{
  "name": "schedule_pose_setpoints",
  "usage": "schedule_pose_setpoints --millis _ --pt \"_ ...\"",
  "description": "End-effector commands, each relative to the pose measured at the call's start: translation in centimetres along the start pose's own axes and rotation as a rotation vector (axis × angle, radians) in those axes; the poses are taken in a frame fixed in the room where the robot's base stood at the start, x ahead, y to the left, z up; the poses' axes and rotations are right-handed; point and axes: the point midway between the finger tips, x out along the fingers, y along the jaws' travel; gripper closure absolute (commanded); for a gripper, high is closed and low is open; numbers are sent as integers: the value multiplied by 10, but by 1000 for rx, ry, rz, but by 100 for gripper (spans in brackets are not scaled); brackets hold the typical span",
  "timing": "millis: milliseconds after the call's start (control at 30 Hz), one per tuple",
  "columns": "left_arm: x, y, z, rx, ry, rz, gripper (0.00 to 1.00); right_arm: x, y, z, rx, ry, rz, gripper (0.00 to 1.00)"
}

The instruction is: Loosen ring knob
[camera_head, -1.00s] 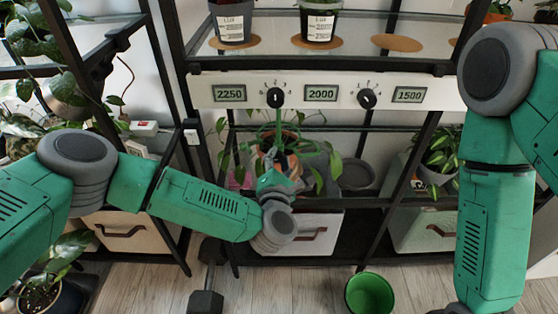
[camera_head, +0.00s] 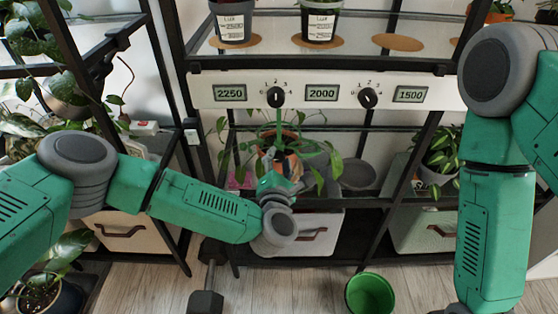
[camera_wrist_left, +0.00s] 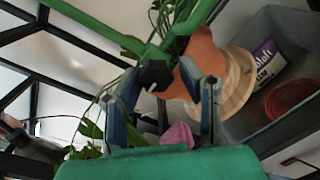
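The black ring knob (camera_wrist_left: 155,75), with a white mark on its face, sits where two green bars (camera_wrist_left: 95,28) meet in the left wrist view. My left gripper (camera_wrist_left: 158,76) has its blue-grey fingers spread, one on each side of the knob. Whether either finger touches it cannot be told. In the head view, my left gripper (camera_head: 279,163) is small and reaches to the potted plant (camera_head: 290,140) on the middle shelf, below the dial panel. The knob is not clear there. My right arm hangs at the right, its gripper out of the picture.
The white panel (camera_head: 207,90) has two black dials and several displays. Labelled pots (camera_head: 320,24) stand above it. A grey tray (camera_head: 357,176) is right of the plant. On the floor are a green pot (camera_head: 369,294) and a dumbbell (camera_head: 206,303).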

Motion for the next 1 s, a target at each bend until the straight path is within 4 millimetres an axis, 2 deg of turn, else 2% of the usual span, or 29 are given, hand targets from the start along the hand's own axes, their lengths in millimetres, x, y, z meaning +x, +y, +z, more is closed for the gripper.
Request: schedule_pose_setpoints --millis 167,500,700,1000 --pt "-11 0 1 -1 -1 -1 66 -1 0 2 0 3 0 60" --pt "-81 -2 0 0 0 -6 66 -1 0 1 0 3 0 60" --pt "-110 -2 -1 0 1 -4 66 -1 0 1 0 3 0 60" --pt "-120 -2 -1 1 2 -2 66 -1 0 1 0 3 0 60"
